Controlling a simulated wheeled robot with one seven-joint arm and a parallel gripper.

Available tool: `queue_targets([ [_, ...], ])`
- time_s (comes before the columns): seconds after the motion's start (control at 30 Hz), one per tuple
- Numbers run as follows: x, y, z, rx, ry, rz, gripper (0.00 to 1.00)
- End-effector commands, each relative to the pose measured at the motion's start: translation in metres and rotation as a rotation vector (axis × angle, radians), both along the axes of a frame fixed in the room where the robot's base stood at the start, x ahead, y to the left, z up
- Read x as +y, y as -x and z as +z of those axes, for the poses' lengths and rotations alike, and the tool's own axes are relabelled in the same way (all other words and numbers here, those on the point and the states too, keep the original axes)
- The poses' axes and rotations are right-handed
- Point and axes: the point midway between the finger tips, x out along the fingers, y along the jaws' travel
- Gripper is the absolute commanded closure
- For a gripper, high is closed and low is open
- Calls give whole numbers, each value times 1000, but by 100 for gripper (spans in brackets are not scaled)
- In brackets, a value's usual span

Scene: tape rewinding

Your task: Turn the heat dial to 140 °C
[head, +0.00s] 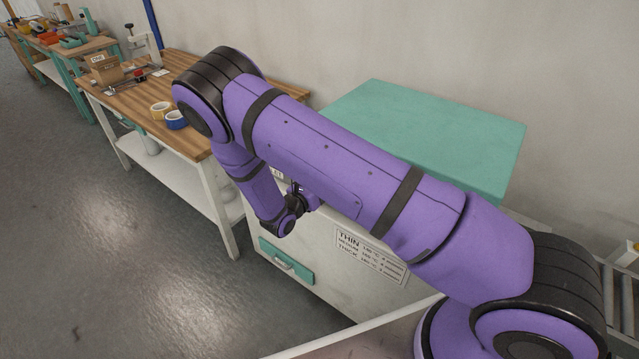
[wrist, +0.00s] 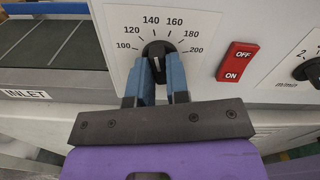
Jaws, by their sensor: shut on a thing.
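The heat dial (wrist: 158,48) is a black round knob on a white panel in the wrist view. Its printed scale (wrist: 163,22) runs from 100 at the left over 140 and 160 at the top to 200 at the right. My gripper (wrist: 160,68) has its two blue fingers shut on the knob from below, one on each side. A small pale mark shows on the knob between the fingertips. I cannot tell exactly which number it points to. In the head view my arm hides the dial.
A red OFF/ON switch (wrist: 237,62) sits right of the dial, and a second black knob (wrist: 309,70) is at the right edge. A conveyor (wrist: 55,43) with an INLET label lies at the left. The white machine (head: 330,262) carries a THIN/MEDIUM/THICK chart (head: 371,255).

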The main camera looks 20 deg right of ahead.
Motion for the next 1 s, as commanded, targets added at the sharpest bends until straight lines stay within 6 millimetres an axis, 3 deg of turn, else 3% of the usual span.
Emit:
queue_targets([
  [0.4,1,0,-1,5,2,2,100],
  [0.43,1,0,-1,5,2,2,77],
  [0.5,1,0,-1,5,2,2,61],
  [0.53,1,0,-1,5,2,2,58],
  [0.83,2,1,0,5,2,1,58],
  [1.0,17,10,0,4,1,4,58],
])
